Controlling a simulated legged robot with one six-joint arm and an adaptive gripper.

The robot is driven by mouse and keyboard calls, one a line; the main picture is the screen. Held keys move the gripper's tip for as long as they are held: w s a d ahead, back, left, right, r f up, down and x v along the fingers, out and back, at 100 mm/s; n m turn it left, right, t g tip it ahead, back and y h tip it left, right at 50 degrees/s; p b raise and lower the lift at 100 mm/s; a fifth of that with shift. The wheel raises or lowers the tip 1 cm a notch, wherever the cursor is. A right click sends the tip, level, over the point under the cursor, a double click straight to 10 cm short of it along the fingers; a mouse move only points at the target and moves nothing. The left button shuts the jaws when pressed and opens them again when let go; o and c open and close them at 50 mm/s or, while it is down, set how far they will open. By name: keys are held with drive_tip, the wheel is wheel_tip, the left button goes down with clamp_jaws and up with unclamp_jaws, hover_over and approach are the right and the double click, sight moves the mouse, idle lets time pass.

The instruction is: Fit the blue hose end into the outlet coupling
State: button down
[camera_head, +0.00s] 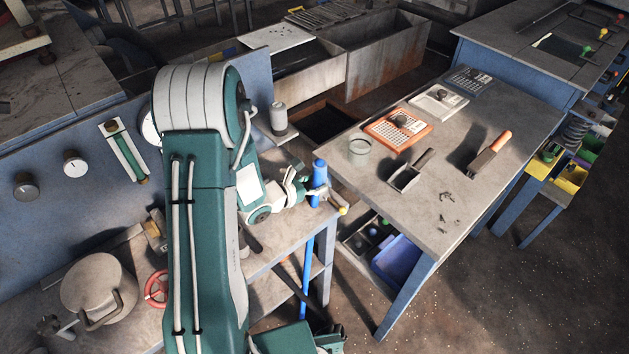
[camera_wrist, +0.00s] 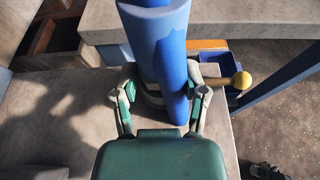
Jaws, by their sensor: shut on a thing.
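The blue hose end (camera_head: 319,178) stands roughly upright at the right end of the bench. In the wrist view the thick blue hose end (camera_wrist: 150,35) runs up between the fingers, and a thinner blue length hangs down beside it. My gripper (camera_head: 303,188) is shut on it from the left; its two fingers (camera_wrist: 162,84) press on either side. A grey ring-like part (camera_wrist: 150,96), possibly the outlet coupling, shows partly behind the hose. A yellow-knobbed lever (camera_wrist: 242,80) sticks out to the right. Whether hose and coupling touch is hidden.
A lidded pot (camera_head: 97,287) and red handwheel (camera_head: 156,289) stand at the left.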

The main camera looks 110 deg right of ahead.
sight(315, 166)
drive_tip(key=shift+f, duration=0.2)
drive_tip(key=shift+c, duration=0.2)
unclamp_jaws()
wheel_tip(315, 166, up, 10)
drive_tip(key=shift+f, duration=0.1)
idle(0.4)
idle(0.4)
